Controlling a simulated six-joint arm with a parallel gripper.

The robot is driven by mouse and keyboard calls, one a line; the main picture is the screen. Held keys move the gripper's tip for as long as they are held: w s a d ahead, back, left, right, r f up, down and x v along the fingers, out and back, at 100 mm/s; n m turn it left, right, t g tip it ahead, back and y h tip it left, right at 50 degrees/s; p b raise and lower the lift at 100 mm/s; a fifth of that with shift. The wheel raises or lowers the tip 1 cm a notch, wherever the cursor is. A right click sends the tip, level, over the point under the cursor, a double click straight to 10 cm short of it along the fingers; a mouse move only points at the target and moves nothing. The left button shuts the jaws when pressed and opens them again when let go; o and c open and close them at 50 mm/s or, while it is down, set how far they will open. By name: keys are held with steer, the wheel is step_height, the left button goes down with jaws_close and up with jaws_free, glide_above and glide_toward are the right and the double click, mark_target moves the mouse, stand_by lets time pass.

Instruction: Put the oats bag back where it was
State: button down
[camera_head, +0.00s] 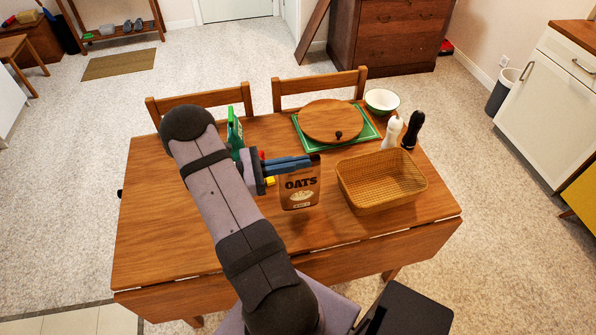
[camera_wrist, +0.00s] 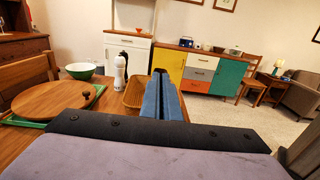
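The oats bag (camera_head: 300,192) is brown with a dark "OATS" label and stands upright over the table's middle, just left of the wicker basket. My gripper (camera_head: 308,163) reaches in from the left, and its blue fingers lie across the top of the bag. In the wrist view the fingers (camera_wrist: 161,75) are close together, with a narrow dark strip between their tips. They look shut on the bag's top. Most of the bag is hidden in the wrist view. I cannot tell for sure whether its bottom touches the table.
The wicker basket (camera_head: 382,205) is close on the right. Behind are a round wooden board (camera_head: 331,118) on a green tray (camera_head: 366,133), a bowl (camera_head: 382,108), and white (camera_head: 391,132) and black (camera_head: 412,131) mills. The table's left side is clear.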

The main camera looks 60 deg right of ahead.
steer(key=shift+f+p, duration=0.4)
steer(key=shift+f, duration=1.55)
steer(key=shift+f, duration=0.2)
steer(key=c, duration=2)
jaws_free()
steer(key=shift+r, duration=0.2)
steer(key=b, duration=0.5)
glide_toward(298, 172)
steer(key=shift+w+a+f, duration=0.2)
steer(key=shift+w+a, duration=0.05)
steer(key=shift+w, duration=0.2)
steer(key=shift+w+a+f, duration=0.15)
steer(key=shift+w+a, duration=0.05)
steer(key=shift+w, duration=0.2)
